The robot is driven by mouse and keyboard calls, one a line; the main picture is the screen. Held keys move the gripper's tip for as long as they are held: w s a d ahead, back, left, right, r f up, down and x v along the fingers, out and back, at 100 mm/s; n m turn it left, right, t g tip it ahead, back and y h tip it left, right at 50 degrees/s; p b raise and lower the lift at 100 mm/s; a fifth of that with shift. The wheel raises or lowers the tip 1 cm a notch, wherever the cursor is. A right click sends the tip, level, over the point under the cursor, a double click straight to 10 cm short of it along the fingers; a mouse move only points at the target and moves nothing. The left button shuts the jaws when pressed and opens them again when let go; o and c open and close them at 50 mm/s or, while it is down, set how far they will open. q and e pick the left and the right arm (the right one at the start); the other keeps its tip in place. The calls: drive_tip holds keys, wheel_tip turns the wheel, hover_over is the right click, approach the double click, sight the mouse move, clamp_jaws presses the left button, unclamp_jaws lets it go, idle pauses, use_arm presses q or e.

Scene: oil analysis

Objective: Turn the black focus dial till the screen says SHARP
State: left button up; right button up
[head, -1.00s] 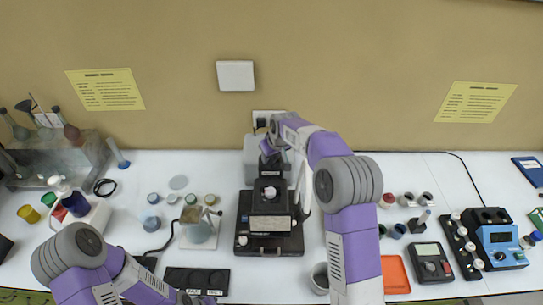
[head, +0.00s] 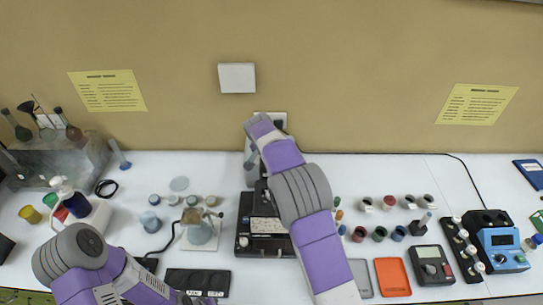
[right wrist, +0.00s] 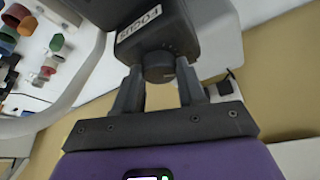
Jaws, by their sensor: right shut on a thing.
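The black focus dial (right wrist: 158,66) sticks out of a dark housing with an upside-down FOCUS label (right wrist: 138,32) in the right wrist view. My right gripper (right wrist: 159,76) is shut on the dial, one finger on each side. In the head view the dark microscope-like device (head: 243,240) stands mid-table, partly covered by my right arm; the dial and right fingertips are hidden there. I cannot make out any screen saying SHARP. My left arm is at the lower left of the head view, with its gripper (head: 188,299) at the bottom edge, too cut off to judge.
A stand with a flask (head: 199,234) and several small jars are left of the device. A black tray (head: 196,281) lies in front. To the right are an orange tray (head: 393,277), a meter (head: 431,264) and a blue instrument (head: 502,247). The wall is close behind.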

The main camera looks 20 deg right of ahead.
drive_tip(key=shift+w+a+r+m+g+h+p, duration=0.1)
drive_tip(key=shift+m+g+h+p, duration=0.3)
drive_tip(key=shift+m, duration=0.9)
drive_tip(key=o, duration=1.1)
drive_tip(key=v, duration=0.7)
drive_tip(key=shift+r+b, duration=0.3)
